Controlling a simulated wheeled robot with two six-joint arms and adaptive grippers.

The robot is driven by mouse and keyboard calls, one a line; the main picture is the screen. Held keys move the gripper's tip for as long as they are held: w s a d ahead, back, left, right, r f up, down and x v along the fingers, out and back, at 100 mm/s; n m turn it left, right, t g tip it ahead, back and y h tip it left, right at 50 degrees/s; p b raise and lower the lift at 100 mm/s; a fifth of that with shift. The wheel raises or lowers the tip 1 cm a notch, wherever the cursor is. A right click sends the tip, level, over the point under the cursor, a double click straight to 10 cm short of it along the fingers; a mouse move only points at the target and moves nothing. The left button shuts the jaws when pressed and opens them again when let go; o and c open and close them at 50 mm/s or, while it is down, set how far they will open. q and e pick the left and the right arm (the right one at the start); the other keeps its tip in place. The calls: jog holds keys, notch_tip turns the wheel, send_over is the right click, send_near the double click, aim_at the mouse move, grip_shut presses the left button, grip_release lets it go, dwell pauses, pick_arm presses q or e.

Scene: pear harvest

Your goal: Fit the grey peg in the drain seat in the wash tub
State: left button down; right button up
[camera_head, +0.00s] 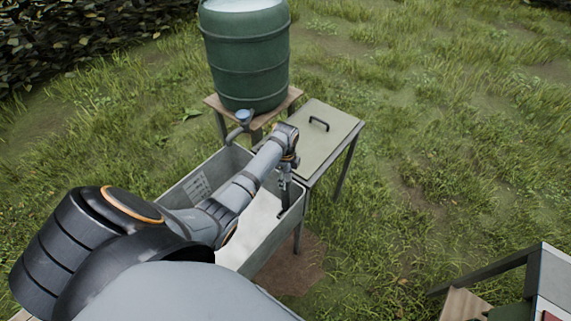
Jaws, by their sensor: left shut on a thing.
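The wash tub (268,241) is a grey metal trough in the middle of the view, with a pale inside. My left arm reaches across it from the lower left. My left gripper (284,206) points down inside the tub, close to its right wall near the back right corner. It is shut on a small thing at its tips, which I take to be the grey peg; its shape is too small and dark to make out. The drain seat does not show; my arm hides much of the tub floor. My right gripper is not in view.
A green barrel (247,55) with a tap (244,116) stands on a wooden stand (213,103) behind the tub. A side table (322,148) with a dark handle adjoins the tub's right. Another table (490,270) is at the lower right. Grass surrounds these.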

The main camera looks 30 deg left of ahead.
aim_at(286, 190)
pick_arm(q)
notch_tip(286, 190, down, 6)
jog(key=b, duration=0.3)
jog(key=shift+r, duration=0.1)
dwell(0.5)
jog(key=shift+r+p, duration=0.1)
jog(key=shift+p, duration=0.25)
dwell(0.5)
jog(key=shift+f, duration=0.25)
jog(key=shift+f+b, duration=0.5)
jog(key=shift+f, duration=0.55)
